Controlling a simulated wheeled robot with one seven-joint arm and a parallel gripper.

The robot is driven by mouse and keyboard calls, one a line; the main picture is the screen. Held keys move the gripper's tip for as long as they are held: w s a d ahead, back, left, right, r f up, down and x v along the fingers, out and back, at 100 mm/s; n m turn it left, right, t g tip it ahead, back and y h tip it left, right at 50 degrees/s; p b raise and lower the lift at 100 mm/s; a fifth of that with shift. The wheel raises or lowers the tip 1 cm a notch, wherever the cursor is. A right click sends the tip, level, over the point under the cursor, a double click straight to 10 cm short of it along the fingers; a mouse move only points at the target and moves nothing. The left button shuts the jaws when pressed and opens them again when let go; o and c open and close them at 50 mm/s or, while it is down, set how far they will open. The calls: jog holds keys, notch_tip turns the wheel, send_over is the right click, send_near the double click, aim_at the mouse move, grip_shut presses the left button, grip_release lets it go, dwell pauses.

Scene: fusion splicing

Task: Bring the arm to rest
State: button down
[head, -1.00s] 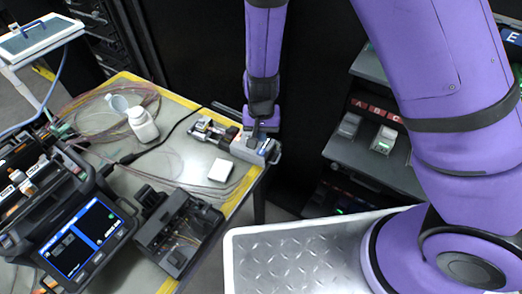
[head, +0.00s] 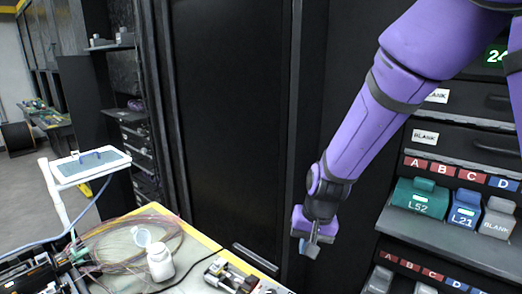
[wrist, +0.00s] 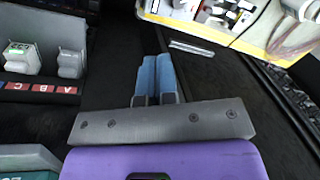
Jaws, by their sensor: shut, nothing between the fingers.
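My purple arm reaches down from the upper right in the head view. My gripper (head: 311,247) hangs in front of the dark cabinet, to the right of the work table and above its level. In the wrist view the two blue fingertips of my gripper (wrist: 156,78) lie side by side, shut, with nothing held between them. The gripper touches nothing that I can see.
The work table (head: 205,242) with a white bottle (head: 160,262) and fibre coils is at lower left. A rack shelf with labelled modules, including a teal L52 (head: 419,198) and a blue L21 (head: 465,209), stands at right. A tray stand (head: 90,167) is at far left.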

jog(key=s+d+r+t, duration=0.1)
jog(key=s+d+r, duration=0.2)
jog(key=d+r, duration=0.35)
jog(key=s+d+r+t, duration=0.1)
jog(key=s+d+r, duration=0.25)
jog(key=r, duration=0.55)
jog(key=s+d+r+t+h, duration=0.1)
jog(key=s+d+r, duration=0.3)
jog(key=s+d, duration=0.1)
jog(key=s+d+r+n+t+h, duration=0.1)
jog(key=s+d+r, duration=0.3)
jog(key=s, duration=0.4)
jog(key=shift+d+r+t, duration=0.3)
jog(key=shift+d, duration=0.05)
dwell(0.5)
